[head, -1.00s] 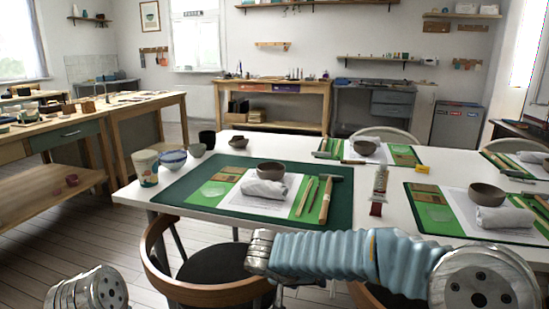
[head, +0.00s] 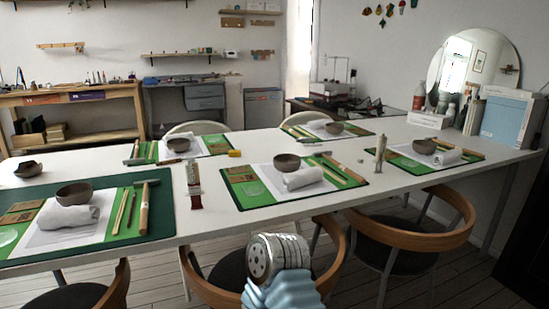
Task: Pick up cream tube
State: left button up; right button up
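A pale cream tube with a dark red cap (head: 194,182) stands cap-down on the white table, between two green place mats near the front edge. A second slim beige tube-like item (head: 380,153) stands farther right, by the right-hand mat; it is too small to tell what it is. Part of one of my arms, with a blue ribbed sleeve and a metal joint, shows at the bottom centre, below the table edge. Neither gripper's fingers show in the head view.
The white table (head: 340,205) carries mats with grey bowls (head: 286,162), rolled cloths (head: 303,178) and tools. Wooden chairs (head: 415,236) stand along its front. A round mirror (head: 475,68) and bottles stand at the far right. Bare table surrounds the tube.

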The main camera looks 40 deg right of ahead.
aim_at(382, 141)
jog(key=z, duration=2)
